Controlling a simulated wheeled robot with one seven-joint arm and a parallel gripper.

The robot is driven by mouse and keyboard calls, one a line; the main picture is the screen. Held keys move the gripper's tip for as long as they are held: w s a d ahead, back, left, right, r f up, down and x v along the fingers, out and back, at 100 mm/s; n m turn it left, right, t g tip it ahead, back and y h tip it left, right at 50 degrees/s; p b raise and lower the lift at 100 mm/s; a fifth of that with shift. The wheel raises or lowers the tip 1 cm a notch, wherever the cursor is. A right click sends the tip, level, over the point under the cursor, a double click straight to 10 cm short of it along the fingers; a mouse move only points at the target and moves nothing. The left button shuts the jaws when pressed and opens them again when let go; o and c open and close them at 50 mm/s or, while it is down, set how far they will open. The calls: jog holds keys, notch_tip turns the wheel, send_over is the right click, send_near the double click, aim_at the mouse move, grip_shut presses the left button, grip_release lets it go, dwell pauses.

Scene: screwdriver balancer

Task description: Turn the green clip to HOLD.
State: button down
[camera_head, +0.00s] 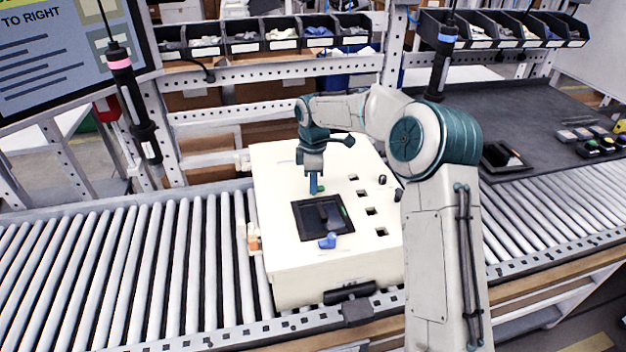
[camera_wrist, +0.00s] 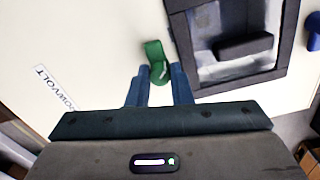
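The green clip (camera_wrist: 154,52) is on the white top of the housing (camera_head: 285,225), near the corner of a dark framed recess. It slants in the wrist view, with its lower end between my fingertips. In the head view only a bit of green (camera_head: 321,189) shows beside my fingers. My gripper (camera_wrist: 160,72) points down at the clip, its blue fingers a small gap apart on either side of the clip's end. Whether they press on it cannot be told. In the head view my gripper (camera_head: 313,189) stands over the housing. No HOLD marking is readable.
The dark recess (camera_wrist: 178,30) holds a black block-shaped part. A blue clip (camera_head: 328,241) sits at the recess's near edge. The housing rests on a roller conveyor (camera_head: 130,260). Two screwdrivers hang from above, one on the left (camera_head: 132,100) and one on the right (camera_head: 440,65).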

jog(key=shift+m, duration=0.3)
jog(key=m, duration=0.3)
jog(key=shift+a+m+b, duration=0.1)
jog(key=shift+m+b, duration=0.2)
jog(key=m, duration=0.4)
jog(key=shift+m, duration=0.3)
jog(key=m, duration=0.4)
jog(key=shift+b, duration=0.3)
jog(key=shift+r+m, duration=0.1)
jog(key=shift+m, duration=2.4)
jog(key=c, duration=1.3)
grip_release()
